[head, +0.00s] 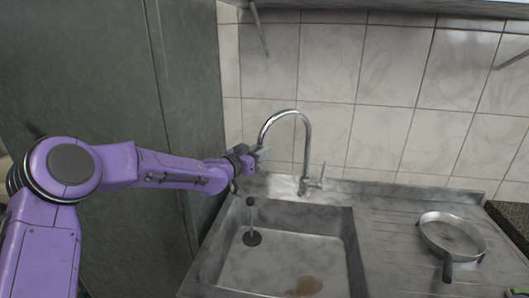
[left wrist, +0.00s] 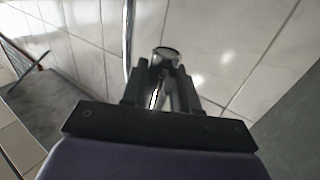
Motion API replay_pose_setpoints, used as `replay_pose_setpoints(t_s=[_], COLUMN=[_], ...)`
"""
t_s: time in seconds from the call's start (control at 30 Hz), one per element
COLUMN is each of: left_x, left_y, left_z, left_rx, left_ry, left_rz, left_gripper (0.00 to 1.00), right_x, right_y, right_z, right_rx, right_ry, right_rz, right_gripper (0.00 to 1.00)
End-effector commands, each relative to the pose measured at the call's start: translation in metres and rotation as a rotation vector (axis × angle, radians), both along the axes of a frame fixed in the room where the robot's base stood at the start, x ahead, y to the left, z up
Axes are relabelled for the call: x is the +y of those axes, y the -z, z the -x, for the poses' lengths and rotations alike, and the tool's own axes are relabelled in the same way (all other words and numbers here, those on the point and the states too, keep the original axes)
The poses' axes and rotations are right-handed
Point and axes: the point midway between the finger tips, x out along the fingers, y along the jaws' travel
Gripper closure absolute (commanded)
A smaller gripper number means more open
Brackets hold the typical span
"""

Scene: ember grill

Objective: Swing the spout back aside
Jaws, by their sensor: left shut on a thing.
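The chrome spout (head: 303,128) is a tall arched tube rising from the tap base behind the sink. It curves over to the left, and its tip is at my left gripper (head: 258,154). In the left wrist view my left gripper (left wrist: 163,88) is shut on the spout end, whose round dark mouth (left wrist: 167,53) shows between the fingers. Part of the spout's tube (left wrist: 129,40) also shows left of the fingers there. The gripper stands above the back left corner of the sink. My right gripper is in neither view.
The sink basin (head: 222,255) lies below, with a black plunger (head: 252,238) and a brown stain in it. A pan (head: 452,238) rests on the drainboard at right. A tall dark cabinet (head: 100,80) stands at left, close to my left arm. A tiled wall is behind.

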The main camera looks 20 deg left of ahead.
Motion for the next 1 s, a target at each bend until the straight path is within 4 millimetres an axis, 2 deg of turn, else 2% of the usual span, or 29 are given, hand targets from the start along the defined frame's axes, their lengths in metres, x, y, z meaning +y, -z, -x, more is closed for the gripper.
replay_pose_setpoints(t_s=[0.1, 0.13, 0.17, 0.2, 0.47, 0.57, 0.9, 1.0], left_x=[0.001, 0.001, 0.001, 0.0, -0.001, 0.003, 0.028, 0.033], left_y=[0.0, 0.0, 0.0, 0.0, 0.0, 0.001, 0.001, 0.0], left_z=[0.0, 0.0, 0.0, 0.0, 0.0, 0.008, 0.079, 0.091], left_rx=[-0.001, -0.001, -0.001, -0.001, -0.001, -0.002, -0.003, -0.003], left_ry=[-0.002, -0.002, -0.002, -0.001, 0.001, -0.001, 0.0, 0.0], left_rz=[0.0, 0.001, 0.001, 0.0, 0.0, 0.002, 0.004, 0.002], left_gripper=[1.0, 0.68, 0.58, 0.53, 0.53, 0.53, 0.53, 0.53], right_x=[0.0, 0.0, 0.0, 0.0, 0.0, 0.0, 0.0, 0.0], right_y=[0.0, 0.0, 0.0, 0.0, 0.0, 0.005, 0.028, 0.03], right_z=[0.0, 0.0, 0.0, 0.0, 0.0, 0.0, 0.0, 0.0], right_rx=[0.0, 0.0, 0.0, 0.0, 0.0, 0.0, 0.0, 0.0], right_ry=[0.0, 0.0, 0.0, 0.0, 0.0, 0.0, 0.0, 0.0], right_rz=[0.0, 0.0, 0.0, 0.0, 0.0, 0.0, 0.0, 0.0], right_gripper=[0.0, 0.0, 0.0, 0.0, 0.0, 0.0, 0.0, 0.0])
